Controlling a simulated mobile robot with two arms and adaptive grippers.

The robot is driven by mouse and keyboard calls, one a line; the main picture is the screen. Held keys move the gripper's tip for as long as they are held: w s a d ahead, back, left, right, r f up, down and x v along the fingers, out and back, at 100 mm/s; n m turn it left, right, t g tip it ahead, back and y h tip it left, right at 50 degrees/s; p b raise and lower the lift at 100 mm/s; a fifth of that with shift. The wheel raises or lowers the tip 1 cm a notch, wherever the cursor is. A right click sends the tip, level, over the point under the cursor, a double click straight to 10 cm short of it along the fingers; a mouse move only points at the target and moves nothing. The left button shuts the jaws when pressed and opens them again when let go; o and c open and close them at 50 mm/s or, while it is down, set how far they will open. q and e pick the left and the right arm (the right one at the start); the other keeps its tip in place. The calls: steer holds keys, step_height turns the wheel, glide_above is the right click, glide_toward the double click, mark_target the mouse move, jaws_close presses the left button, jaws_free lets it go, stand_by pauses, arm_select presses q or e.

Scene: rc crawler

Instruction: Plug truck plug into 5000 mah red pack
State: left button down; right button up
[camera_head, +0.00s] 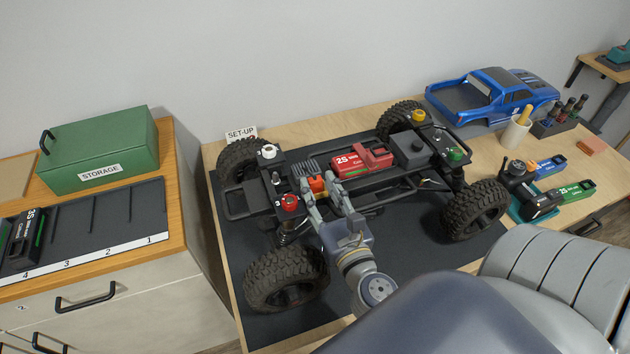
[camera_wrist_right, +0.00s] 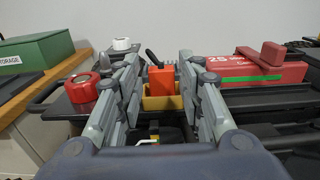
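The red 2S pack (camera_head: 350,166) lies in the tray of the truck chassis (camera_head: 400,183); it also shows at the right of the right wrist view (camera_wrist_right: 240,70). An orange plug (camera_head: 317,186), which looks like the truck plug, stands at the left of the pack. In the right wrist view the orange plug (camera_wrist_right: 164,84) sits upright in a yellow holder (camera_wrist_right: 153,103), with a black lead at its top. My right gripper (camera_head: 318,190) has its fingers on both sides of the plug, apart, with narrow gaps showing. My left gripper is not in view.
Red (camera_head: 289,203), white (camera_head: 268,151), yellow (camera_head: 418,116) and green (camera_head: 455,153) caps stand on the chassis corners. A blue truck body (camera_head: 490,95), a cup (camera_head: 516,133) and a green pack (camera_head: 575,193) lie at the right. A green storage box (camera_head: 100,150) is left.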

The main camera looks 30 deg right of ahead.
mark_target(316, 182)
steer(key=p+x, duration=0.1)
steer(key=x, duration=0.2)
steer(key=shift+w+d, duration=0.1)
steer(key=shift+w, duration=0.2)
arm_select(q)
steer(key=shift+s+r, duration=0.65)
arm_select(e)
steer(key=c, duration=0.6)
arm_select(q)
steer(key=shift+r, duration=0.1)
arm_select(e)
steer(key=shift+r, duration=0.1)
